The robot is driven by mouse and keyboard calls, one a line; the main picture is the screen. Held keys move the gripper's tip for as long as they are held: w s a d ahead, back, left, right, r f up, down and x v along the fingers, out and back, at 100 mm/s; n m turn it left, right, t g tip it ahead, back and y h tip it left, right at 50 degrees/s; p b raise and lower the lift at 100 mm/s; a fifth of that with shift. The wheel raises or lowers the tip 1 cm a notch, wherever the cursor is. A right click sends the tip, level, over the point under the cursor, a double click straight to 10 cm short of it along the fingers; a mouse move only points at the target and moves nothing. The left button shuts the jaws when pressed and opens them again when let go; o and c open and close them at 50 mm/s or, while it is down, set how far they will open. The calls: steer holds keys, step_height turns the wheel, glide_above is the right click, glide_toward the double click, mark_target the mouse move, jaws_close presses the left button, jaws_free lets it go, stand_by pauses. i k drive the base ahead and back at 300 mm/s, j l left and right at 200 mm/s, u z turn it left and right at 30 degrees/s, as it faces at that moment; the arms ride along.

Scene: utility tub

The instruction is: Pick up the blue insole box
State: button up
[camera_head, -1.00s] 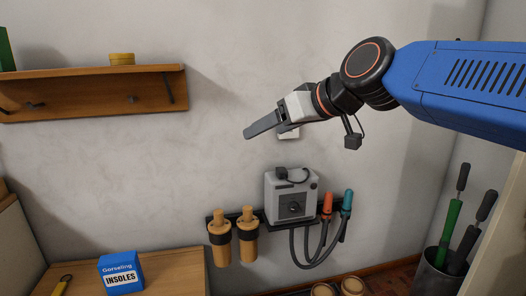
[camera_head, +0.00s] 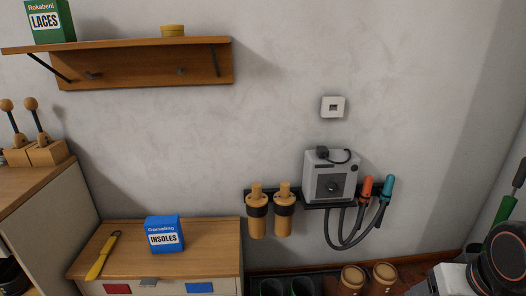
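The blue insole box (camera_head: 164,234) stands upright on a low wooden-topped cabinet (camera_head: 215,262) at the lower left, its front reading "Gorseling INSOLES". My gripper (camera_head: 447,281) is at the bottom right corner, far to the right of the box. Only its pale body and the dark wrist show; its fingers are out of sight, so I cannot tell open from shut.
A yellow-handled tool (camera_head: 101,256) lies left of the box. A grey wall unit (camera_head: 331,176) with hoses is to the right.

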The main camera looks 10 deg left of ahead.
mark_target(163, 233)
steer(key=u, duration=1.4)
steer(key=i+j+z, duration=0.2)
steer(key=j, duration=0.25)
steer(key=i+j+z, duration=0.2)
steer(key=j, duration=0.25)
steer(key=i+j+z, duration=0.2)
steer(key=j, duration=0.25)
steer(key=j+z, duration=0.15)
steer(key=j, duration=0.35)
steer(key=j+z, duration=0.2)
steer(key=j, duration=0.3)
steer(key=i, duration=0.05)
